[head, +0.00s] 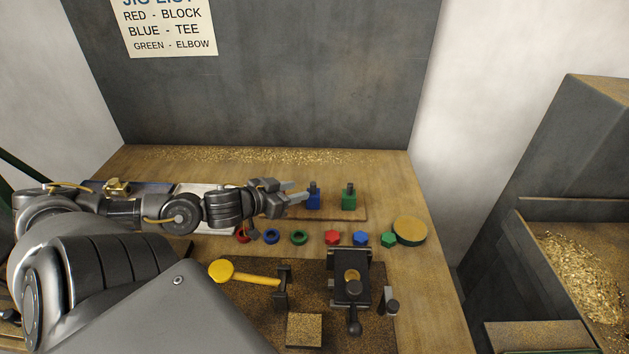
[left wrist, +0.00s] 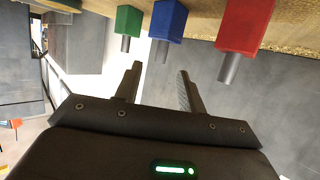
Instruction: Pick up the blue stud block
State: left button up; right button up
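The blue stud block (head: 313,202) stands upright on a wooden strip (head: 340,214) towards the back of the bench, its grey stud on top. My left gripper (head: 300,192) reaches in from the left, just left of the blue block. In the left wrist view, which is turned over, the gripper (left wrist: 159,68) is open and empty, its fingers pointing towards the blue block (left wrist: 169,20). The blue block's stud lies in line with the gap, apart from the fingers. My right gripper is not in view.
A green stud block (head: 349,202) stands right of the blue one. A red stud block (left wrist: 245,25) is on its other side, hidden in the head view. Coloured rings and hex pieces lie in front, with a yellow-handled tool (head: 240,275) and a dark vise (head: 350,287) nearer.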

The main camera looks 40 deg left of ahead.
aim_at(318, 189)
pick_arm(q)
jog(key=shift+b+x, duration=0.35)
jog(key=shift+x, duration=1.8)
jog(key=shift+w, duration=0.1)
jog(key=shift+w, duration=0.3)
jog(key=shift+x, duration=2.25)
jog(key=shift+s+f, duration=0.15)
jog(key=shift+c, duration=0.4)
grip_shut()
jog(key=shift+a, duration=0.1)
